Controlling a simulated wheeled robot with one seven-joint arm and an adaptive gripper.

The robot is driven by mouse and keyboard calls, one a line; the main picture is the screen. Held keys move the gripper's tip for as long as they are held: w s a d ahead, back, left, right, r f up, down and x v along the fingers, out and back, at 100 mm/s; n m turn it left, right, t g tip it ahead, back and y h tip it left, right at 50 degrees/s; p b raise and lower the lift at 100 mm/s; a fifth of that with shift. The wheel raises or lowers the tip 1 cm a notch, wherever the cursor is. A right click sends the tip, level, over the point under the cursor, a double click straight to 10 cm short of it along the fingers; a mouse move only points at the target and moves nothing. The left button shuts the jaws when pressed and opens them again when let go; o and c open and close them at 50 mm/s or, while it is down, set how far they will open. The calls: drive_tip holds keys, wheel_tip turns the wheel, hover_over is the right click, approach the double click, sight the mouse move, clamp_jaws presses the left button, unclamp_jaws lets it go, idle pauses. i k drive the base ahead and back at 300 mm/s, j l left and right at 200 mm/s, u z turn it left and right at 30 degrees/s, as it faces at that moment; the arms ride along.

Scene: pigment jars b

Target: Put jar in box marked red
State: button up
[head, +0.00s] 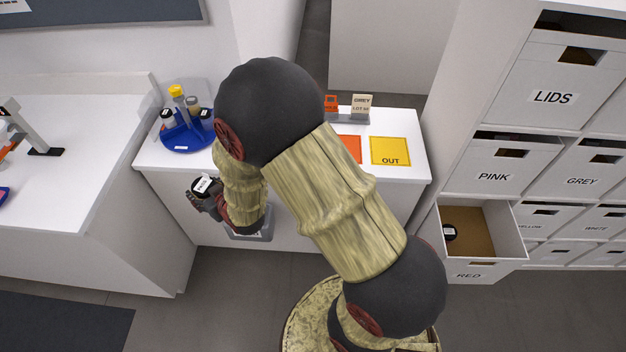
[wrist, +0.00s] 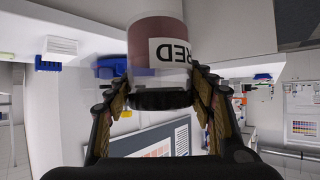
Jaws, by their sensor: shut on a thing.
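A jar with a black lid (head: 202,185) is in my gripper (head: 206,198), in front of the white counter at left. In the wrist view the jar (wrist: 146,32) has dark red contents and a white label reading RED, upside down in that picture. Both fingers of my gripper (wrist: 158,95) are shut on it around its black lid. The box marked RED (head: 482,272) is pulled out of the shelf unit at right, open at the top. Inside it, at its left side, is a black-lidded jar (head: 449,232). My gripper is far to the left of this box.
The counter (head: 405,178) holds a blue round tray (head: 183,148) with several containers, an orange card, a yellow OUT card (head: 390,151) and a small sign stand. Closed boxes marked PINK (head: 494,177), GREY and LIDS surround the open one. My arm hides part of the counter.

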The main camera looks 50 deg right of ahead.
sight(486, 249)
drive_tip(key=k+l+z, duration=0.15)
drive_tip(key=k+z, duration=0.3)
drive_tip(key=k, duration=0.15)
drive_tip(key=z, duration=3.35)
drive_tip(key=j+z, duration=0.25)
drive_tip(key=j, duration=0.25)
drive_tip(key=k+j+z, duration=0.25)
drive_tip(key=j, duration=0.2)
drive_tip(key=j+z, duration=0.3)
drive_tip(key=j, duration=0.15)
drive_tip(key=k+j, duration=0.1)
drive_tip(key=j, duration=0.15)
drive_tip(key=k+j, duration=0.1)
drive_tip(key=j, duration=0.1)
